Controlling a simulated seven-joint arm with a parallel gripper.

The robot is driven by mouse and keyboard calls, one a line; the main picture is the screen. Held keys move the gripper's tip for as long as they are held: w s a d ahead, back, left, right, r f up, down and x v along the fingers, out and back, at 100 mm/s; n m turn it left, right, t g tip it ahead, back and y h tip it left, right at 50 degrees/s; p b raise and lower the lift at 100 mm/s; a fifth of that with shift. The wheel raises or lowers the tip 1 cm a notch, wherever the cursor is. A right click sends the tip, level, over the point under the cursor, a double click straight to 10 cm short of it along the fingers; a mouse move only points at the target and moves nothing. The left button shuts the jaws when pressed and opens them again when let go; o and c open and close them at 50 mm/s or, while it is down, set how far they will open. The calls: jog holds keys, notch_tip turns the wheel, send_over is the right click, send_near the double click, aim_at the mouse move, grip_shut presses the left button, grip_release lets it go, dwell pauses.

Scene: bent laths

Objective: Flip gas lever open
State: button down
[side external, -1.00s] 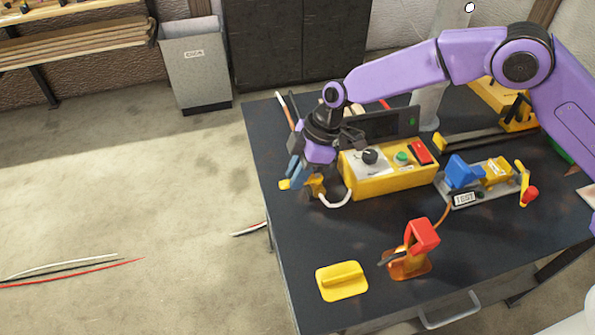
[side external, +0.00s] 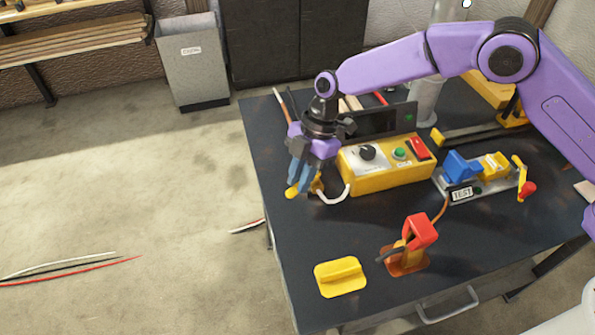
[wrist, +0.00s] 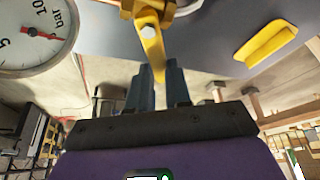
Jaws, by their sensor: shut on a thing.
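The gas lever is a yellow handle on a brass-coloured valve fitting at the table's left side. In the wrist view the lever (wrist: 152,42) hangs from the fitting (wrist: 160,8) by a bolt, its lower end between my fingertips. In the side view its yellow end (side external: 291,192) shows just under the fingers. My gripper (side external: 299,187), with blue-grey fingers, points down beside the yellow control box and is shut on the lever. The fingers (wrist: 162,72) hide part of the lever.
A yellow control box (side external: 388,178) with a knob and buttons stands right of my gripper, a white hose (side external: 338,198) beside it. A pressure gauge (wrist: 35,35) is close in the wrist view. A yellow block (side external: 340,277) and red-orange device (side external: 410,250) stand nearer the front.

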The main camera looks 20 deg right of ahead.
jog(key=n, duration=0.2)
jog(key=s+d+n+g+h, duration=0.1)
jog(key=shift+n, duration=0.4)
jog(key=n, duration=0.2)
jog(key=shift+s+d+n+g+h, duration=0.3)
jog(key=shift+s+d+g+h, duration=0.05)
jog(key=shift+g+h, duration=0.05)
jog(key=n, duration=0.1)
jog(key=d+n+h, duration=0.1)
jog(key=shift+s+n, duration=0.15)
jog(key=shift+n, duration=0.15)
jog(key=shift+s+d+n+h, duration=0.1)
jog(key=shift+d+n+h, duration=0.2)
jog(key=shift+n, duration=0.5)
jog(key=shift+d+n+h, duration=0.3)
jog(key=shift+n, duration=0.5)
jog(key=c, duration=1)
grip_release()
jog(key=shift+c, duration=0.2)
jog(key=shift+r, duration=0.1)
